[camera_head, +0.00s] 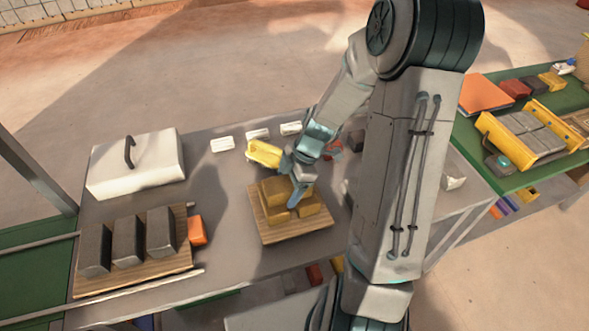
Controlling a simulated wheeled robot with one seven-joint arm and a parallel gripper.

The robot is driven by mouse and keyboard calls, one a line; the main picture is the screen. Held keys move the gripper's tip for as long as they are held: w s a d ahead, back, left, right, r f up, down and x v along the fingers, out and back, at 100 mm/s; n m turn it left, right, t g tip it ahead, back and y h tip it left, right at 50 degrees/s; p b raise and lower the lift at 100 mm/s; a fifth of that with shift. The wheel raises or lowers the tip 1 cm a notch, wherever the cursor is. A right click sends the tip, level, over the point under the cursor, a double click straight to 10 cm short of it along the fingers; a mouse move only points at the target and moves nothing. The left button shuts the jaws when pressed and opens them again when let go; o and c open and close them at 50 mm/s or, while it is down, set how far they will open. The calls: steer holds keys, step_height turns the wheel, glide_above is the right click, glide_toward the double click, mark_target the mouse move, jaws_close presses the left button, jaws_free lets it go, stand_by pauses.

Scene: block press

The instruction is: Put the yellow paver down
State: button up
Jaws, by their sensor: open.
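Several yellow pavers (275,213) sit on a small wooden board (290,238) in the middle of the grey table. My gripper (295,187) is open and reaches down over these pavers, with a fingertip close to or against them. I cannot tell whether it touches one. A brighter yellow piece (264,152) shows just behind and left of my gripper. I cannot tell whether it stands on the table or is apart from my wrist. My gripper hides part of the back of the paver group.
Three dark grey blocks (127,240) stand on a wooden board at left, beside an orange block (197,230). A white lidded box (136,163) with a dark handle stands behind them. Small white pieces (222,144) line the table's back. My arm hides the table's right part.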

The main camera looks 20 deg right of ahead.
steer(key=shift+r+p, duration=0.4)
steer(key=shift+r, duration=0.15)
steer(key=b+v, duration=0.1)
steer(key=v, duration=0.9)
steer(key=shift+d+r, duration=0.2)
steer(key=shift+d, duration=0.1)
steer(key=s+a+r+m+t+h, duration=0.1)
steer(key=s+a+r+m+h, duration=0.1)
steer(key=s+r+m, duration=0.2)
steer(key=s+a+r+m+t+h, duration=0.2)
steer(key=s+r+m, duration=0.3)
steer(key=s+m, duration=0.5)
steer(key=shift+s+a+m, duration=0.2)
steer(key=shift+m, duration=1.8)
